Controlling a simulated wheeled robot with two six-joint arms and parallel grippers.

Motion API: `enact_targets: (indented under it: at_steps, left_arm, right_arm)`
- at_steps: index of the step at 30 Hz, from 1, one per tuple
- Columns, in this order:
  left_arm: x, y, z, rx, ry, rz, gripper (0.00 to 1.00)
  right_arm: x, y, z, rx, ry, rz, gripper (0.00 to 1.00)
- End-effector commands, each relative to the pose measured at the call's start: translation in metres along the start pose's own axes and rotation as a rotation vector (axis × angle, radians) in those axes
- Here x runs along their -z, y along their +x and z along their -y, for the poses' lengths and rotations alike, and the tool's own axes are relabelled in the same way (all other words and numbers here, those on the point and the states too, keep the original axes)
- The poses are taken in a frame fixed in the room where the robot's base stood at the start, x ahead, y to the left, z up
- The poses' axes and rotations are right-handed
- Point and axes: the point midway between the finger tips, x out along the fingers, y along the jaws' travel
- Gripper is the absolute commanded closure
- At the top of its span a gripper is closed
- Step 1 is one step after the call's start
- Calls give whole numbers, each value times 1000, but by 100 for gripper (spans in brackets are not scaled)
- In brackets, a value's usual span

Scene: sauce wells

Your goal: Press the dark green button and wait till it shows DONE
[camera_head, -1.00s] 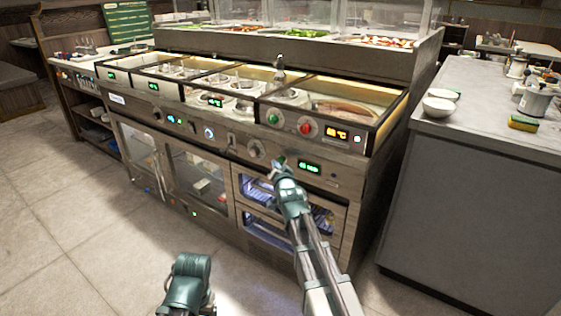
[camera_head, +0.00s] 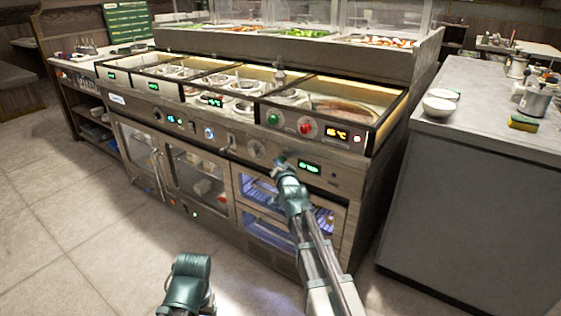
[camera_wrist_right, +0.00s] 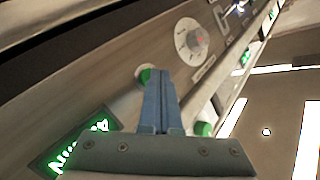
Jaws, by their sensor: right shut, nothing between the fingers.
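My right gripper (camera_head: 283,161) is at the front panel of the steel counter, its fingers shut with nothing between them. In the right wrist view, the closed blue fingertips (camera_wrist_right: 155,76) are at a small dark green button (camera_wrist_right: 144,75) and partly cover it. I cannot tell whether they touch it or whether it is pushed in. Beside it, a small display (camera_wrist_right: 76,145) glows with green characters; the same display (camera_head: 310,167) is lit in the head view, its text too blurred to read. Of my left arm only a teal part shows at the bottom; its fingers are out of sight.
Above on the counter are a brighter green knob (camera_head: 273,119), a red knob (camera_head: 305,128) and an orange display (camera_head: 337,134). A glass-fronted oven (camera_head: 255,190) is below the panel. A grey side counter (camera_head: 470,190) stands right. The floor at left is clear.

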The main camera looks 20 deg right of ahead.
Motion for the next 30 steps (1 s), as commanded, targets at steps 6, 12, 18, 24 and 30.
enact_targets:
  at_steps: [6,12,18,24,30]
  left_arm:
    - [0,0,0,0,0,0,25]
    - [0,0,0,0,0,0,25]
    - [0,0,0,0,0,0,25]
    - [0,0,0,0,0,0,25]
    - [0,0,0,0,0,0,25]
  right_arm:
    - [1,2,-1,0,1,0,100]
    - [3,4,-3,0,1,0,100]
    - [3,4,-3,0,1,0,100]
    - [1,1,-1,0,-1,0,100]
    - [-4,-7,4,0,-1,0,100]
